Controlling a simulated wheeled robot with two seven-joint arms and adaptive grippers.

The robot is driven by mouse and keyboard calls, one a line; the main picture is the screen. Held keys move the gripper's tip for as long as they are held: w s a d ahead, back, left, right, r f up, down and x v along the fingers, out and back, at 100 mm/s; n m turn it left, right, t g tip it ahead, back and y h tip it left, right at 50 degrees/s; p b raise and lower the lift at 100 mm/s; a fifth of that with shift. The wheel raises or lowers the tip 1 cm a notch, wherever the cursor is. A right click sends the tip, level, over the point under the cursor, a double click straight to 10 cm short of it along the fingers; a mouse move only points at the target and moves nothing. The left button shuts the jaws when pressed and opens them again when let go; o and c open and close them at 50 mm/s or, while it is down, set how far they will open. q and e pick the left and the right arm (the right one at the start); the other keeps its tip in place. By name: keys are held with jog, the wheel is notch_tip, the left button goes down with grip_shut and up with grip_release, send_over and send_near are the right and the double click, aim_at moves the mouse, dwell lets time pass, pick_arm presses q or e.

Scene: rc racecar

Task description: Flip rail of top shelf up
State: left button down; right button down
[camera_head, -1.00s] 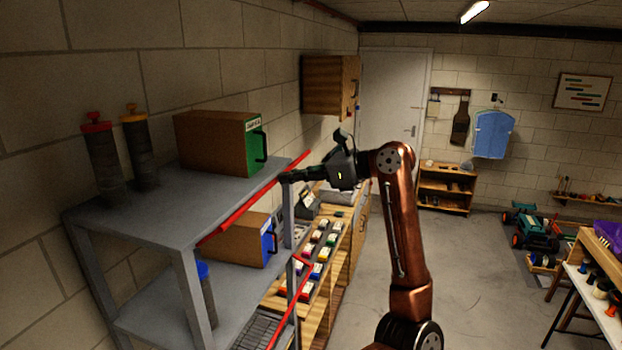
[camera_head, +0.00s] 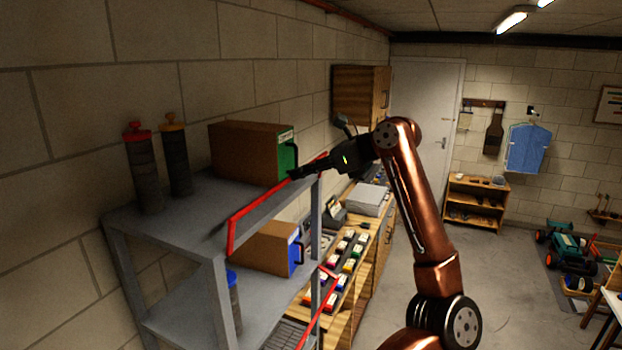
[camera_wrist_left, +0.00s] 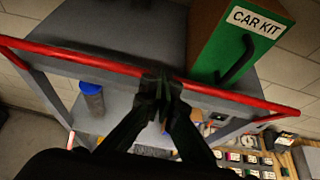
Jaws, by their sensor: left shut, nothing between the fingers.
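The red rail of the top shelf (camera_head: 262,200) stands raised above the front edge of the grey top shelf (camera_head: 190,215), with its near end post upright or nearly so. My left gripper (camera_head: 293,174) is shut and empty, its fingertips at the middle of the rail. Whether they touch it is hard to tell. In the left wrist view the rail (camera_wrist_left: 80,58) crosses behind the shut fingertips (camera_wrist_left: 162,88), and the fingers hide a short piece of it. My right gripper is in neither view.
A brown box with a green "CAR KIT" front (camera_head: 250,152) stands on the top shelf close behind the rail. Two dark cylinders with red (camera_head: 143,175) and orange (camera_head: 175,158) tops stand farther left. A lower red rail (camera_head: 318,315) hangs slanted below. Open floor lies to the right.

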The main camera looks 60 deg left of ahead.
pick_arm(q)
jog(key=shift+s+a+r, duration=0.35)
jog(key=shift+s+a, duration=0.15)
jog(key=shift+a, duration=0.15)
dwell(0.3)
